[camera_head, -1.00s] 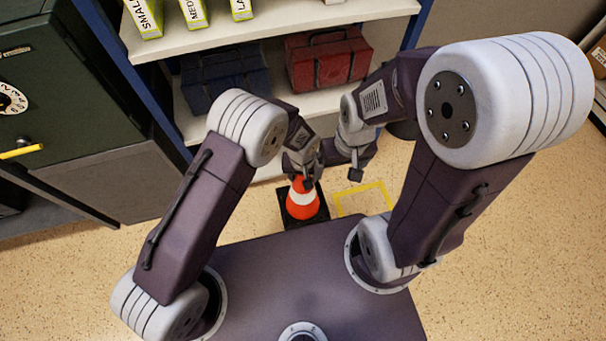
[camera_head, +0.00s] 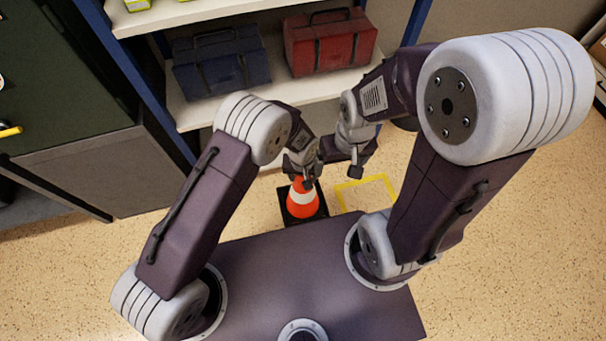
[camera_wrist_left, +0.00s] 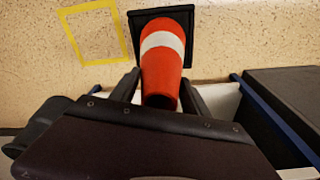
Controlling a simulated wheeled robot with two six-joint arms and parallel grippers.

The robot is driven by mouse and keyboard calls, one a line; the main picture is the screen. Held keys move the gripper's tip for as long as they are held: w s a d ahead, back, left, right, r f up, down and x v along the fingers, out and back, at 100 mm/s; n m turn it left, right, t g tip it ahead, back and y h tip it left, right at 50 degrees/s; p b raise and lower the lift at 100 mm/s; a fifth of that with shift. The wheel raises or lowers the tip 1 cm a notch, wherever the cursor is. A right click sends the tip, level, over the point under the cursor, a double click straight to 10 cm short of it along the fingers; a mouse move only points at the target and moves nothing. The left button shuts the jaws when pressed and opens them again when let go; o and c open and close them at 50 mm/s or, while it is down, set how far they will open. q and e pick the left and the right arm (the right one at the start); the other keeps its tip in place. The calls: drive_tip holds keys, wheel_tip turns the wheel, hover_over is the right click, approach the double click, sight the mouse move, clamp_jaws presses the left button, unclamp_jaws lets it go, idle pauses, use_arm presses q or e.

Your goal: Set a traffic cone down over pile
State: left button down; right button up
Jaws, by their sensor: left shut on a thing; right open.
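An orange traffic cone (camera_head: 303,200) with a white band and a black square base is upright in the middle of the head view. My left gripper (camera_head: 307,184) is shut on the cone's top. In the left wrist view the cone (camera_wrist_left: 162,72) stands out between the two fingers (camera_wrist_left: 160,100), base farthest away. I cannot tell whether the base touches anything below. No separate pile shows; whatever is under the base is hidden. My right gripper (camera_head: 357,172) is open and empty, just right of the cone and above the floor.
A yellow square outline (camera_head: 367,192) is marked on the speckled floor right of the cone. Behind is a shelf with a blue case (camera_head: 222,66) and a red case (camera_head: 330,42). A grey cabinet (camera_head: 100,170) stands at left. Floor at right is clear.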

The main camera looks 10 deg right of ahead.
use_arm(q)
wheel_tip(320, 180, down, 10)
drive_tip(key=b, duration=0.7)
drive_tip(key=shift+f, duration=0.2)
drive_tip(key=shift+c, duration=2.2)
unclamp_jaws()
wheel_tip(320, 180, up, 9)
drive_tip(key=s+p, duration=0.1)
drive_tip(key=p, duration=0.2)
drive_tip(key=shift+a+p, duration=0.15)
drive_tip(key=shift+p, duration=0.2)
